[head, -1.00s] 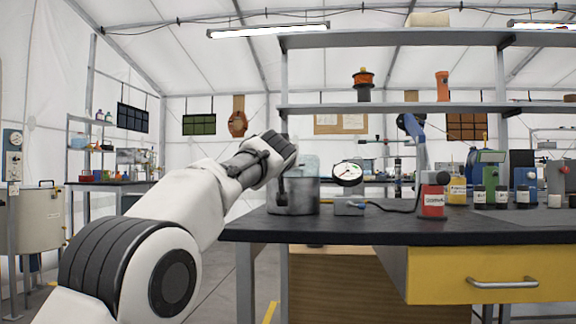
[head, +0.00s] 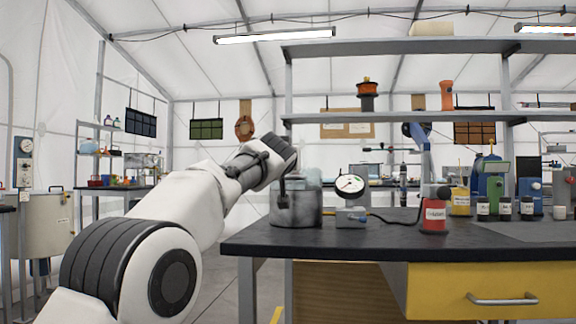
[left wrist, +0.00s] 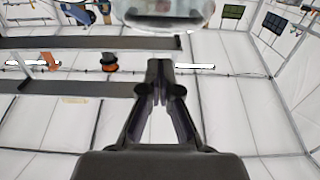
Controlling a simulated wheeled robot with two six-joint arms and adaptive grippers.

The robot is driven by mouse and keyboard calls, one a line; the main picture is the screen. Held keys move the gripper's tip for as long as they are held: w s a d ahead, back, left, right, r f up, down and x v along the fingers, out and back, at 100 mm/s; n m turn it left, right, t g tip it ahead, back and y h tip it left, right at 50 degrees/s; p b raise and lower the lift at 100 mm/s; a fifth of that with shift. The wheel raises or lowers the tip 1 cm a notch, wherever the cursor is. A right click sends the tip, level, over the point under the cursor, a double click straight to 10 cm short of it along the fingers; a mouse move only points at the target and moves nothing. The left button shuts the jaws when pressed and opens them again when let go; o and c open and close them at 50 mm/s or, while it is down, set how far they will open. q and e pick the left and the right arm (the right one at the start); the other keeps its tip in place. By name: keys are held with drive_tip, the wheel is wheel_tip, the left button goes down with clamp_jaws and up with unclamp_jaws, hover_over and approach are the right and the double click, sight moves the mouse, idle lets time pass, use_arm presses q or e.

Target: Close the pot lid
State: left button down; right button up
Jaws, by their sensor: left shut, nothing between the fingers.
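The grey metal pot (head: 300,212) stands on the dark bench top near its left end. A clear lid (head: 313,175) shows raised above the pot's rim, partly behind my left gripper (head: 284,158); its exact tilt is hard to tell. In the left wrist view the rounded glassy edge of the lid (left wrist: 165,18) fills the top centre, beyond the tips of my left gripper (left wrist: 158,68). Those fingers are shut together and empty, with a visible gap to the lid in the picture. My right gripper is not in view.
A shelf (head: 420,117) spans above. The floor left of the bench is clear.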

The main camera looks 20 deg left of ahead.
use_arm(q)
drive_tip(key=s+d+f+b, duration=0.2)
drive_tip(key=s+f+b, duration=0.2)
drive_tip(key=s+b, duration=0.4)
drive_tip(key=shift+s+b, duration=0.4)
drive_tip(key=shift+b, duration=0.1)
